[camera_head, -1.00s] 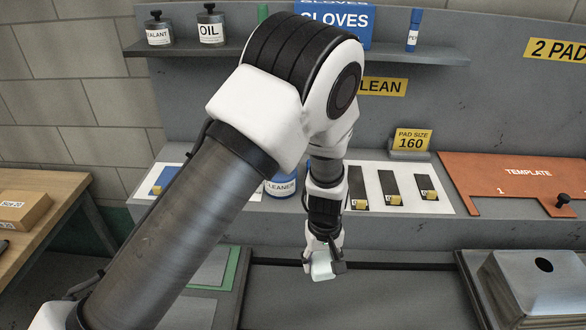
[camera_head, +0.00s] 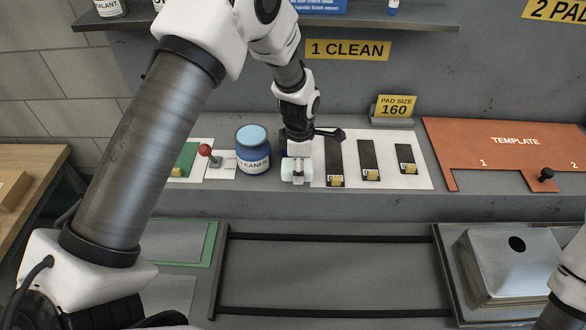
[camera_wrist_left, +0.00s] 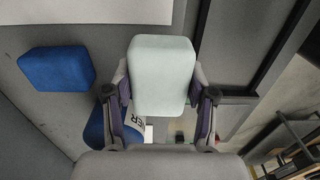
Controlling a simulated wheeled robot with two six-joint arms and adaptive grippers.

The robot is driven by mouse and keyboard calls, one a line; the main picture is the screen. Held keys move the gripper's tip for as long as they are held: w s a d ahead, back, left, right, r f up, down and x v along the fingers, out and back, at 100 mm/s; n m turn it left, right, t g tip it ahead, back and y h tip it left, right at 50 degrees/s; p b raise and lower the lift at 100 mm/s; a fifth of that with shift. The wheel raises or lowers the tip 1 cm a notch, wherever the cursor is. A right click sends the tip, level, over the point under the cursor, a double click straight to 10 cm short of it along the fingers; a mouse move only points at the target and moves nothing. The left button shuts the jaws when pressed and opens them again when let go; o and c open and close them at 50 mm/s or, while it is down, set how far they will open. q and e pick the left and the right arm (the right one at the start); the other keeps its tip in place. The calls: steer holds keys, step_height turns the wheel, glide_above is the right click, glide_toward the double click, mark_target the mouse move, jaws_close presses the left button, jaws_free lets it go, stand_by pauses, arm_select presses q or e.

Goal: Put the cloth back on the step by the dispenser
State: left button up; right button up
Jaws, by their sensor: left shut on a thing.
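A pale mint block, which looks like the folded cloth (camera_head: 297,176), is between the fingers of my left gripper (camera_head: 297,164). The left wrist view also shows the cloth (camera_wrist_left: 162,72) squeezed between both fingers (camera_wrist_left: 163,100). In the head view it is over the grey step (camera_head: 330,204), just right of the blue cleaner jar (camera_head: 254,160), which may be the dispenser. I cannot tell whether the cloth touches the step. My right gripper is out of view; only part of that arm shows at the lower right.
A white card with black strips (camera_head: 402,178) is right of the cloth. A red-knobbed lever (camera_head: 206,151) is left of the jar. An orange template (camera_head: 500,140) is farther right. A blue block (camera_wrist_left: 57,82) shows in the left wrist view. A recessed grey bay (camera_head: 335,275) lies in front.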

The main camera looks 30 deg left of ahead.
mark_target(292, 159)
arm_select(q)
steer(key=w+a, duration=0.2)
steer(key=shift+w+a+f, duration=0.1)
steer(key=shift+a+f, duration=0.1)
steer(key=shift+a, duration=0.15)
steer(key=shift+a+f+b, duration=0.2)
steer(key=shift+b, duration=0.3)
step_height(292, 159, down, 3)
steer(key=b, duration=0.2)
steer(key=shift+d+b, duration=0.1)
steer(key=shift+b, duration=0.3)
steer(key=shift+w, duration=0.15)
steer(key=shift+f, duration=0.1)
steer(key=o, duration=1.1)
